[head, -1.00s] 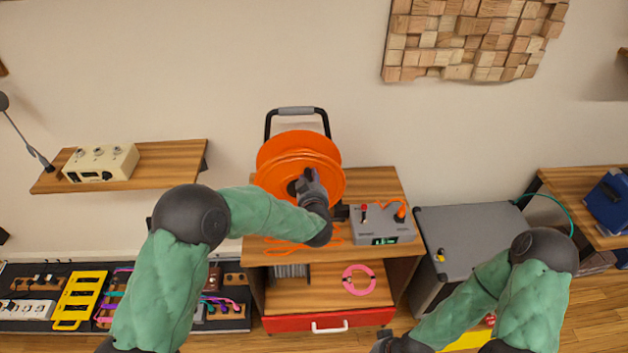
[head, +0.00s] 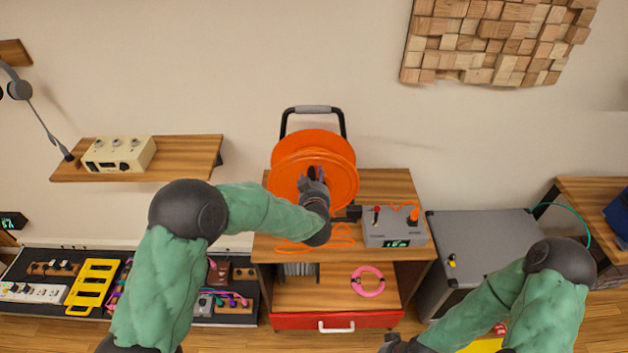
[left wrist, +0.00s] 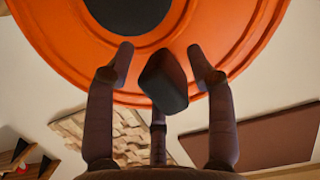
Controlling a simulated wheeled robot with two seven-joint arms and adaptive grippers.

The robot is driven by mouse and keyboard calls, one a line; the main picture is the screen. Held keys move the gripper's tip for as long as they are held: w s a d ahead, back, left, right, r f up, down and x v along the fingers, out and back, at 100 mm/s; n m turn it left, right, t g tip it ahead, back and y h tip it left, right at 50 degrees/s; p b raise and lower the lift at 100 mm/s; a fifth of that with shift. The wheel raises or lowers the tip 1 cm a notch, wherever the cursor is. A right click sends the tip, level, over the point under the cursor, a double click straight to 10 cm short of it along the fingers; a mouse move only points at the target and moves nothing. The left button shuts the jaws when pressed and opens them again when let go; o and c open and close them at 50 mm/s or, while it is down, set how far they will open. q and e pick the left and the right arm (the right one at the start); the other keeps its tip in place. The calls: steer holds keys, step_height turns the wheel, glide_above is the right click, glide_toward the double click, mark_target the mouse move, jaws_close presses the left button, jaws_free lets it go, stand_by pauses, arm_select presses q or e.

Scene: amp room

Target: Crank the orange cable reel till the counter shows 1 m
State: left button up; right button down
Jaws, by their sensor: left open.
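The orange cable reel (head: 340,158) stands upright on the wooden cabinet, under a black frame with a grey grip. My left gripper (head: 316,174) is in front of the reel's face near its middle. In the left wrist view, the open fingers (left wrist: 162,68) stand on either side of a dark crank knob (left wrist: 164,82), and the orange reel (left wrist: 235,30) fills the top. I cannot tell whether the fingers touch the knob. The grey counter box (head: 380,240) has a lit green display (head: 397,244), too small to read surely. My right gripper (head: 396,344) is partly visible at the bottom edge.
Loose orange cable (head: 318,240) lies on the cabinet top below the reel. A red switch (head: 376,212) and orange plug (head: 413,214) stand on the counter box. A grey case (head: 480,228) is to the right. A shelf (head: 190,158) with a cream device is to the left.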

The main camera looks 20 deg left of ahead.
arm_select(q)
steer(key=shift+r, duration=0.1)
steer(key=shift+s+d, duration=0.15)
steer(key=shift+s, duration=0.35)
steer(key=s+d+p, duration=0.1)
steer(key=s+d, duration=0.1)
steer(key=s, duration=0.5)
steer(key=shift+s+p, duration=0.3)
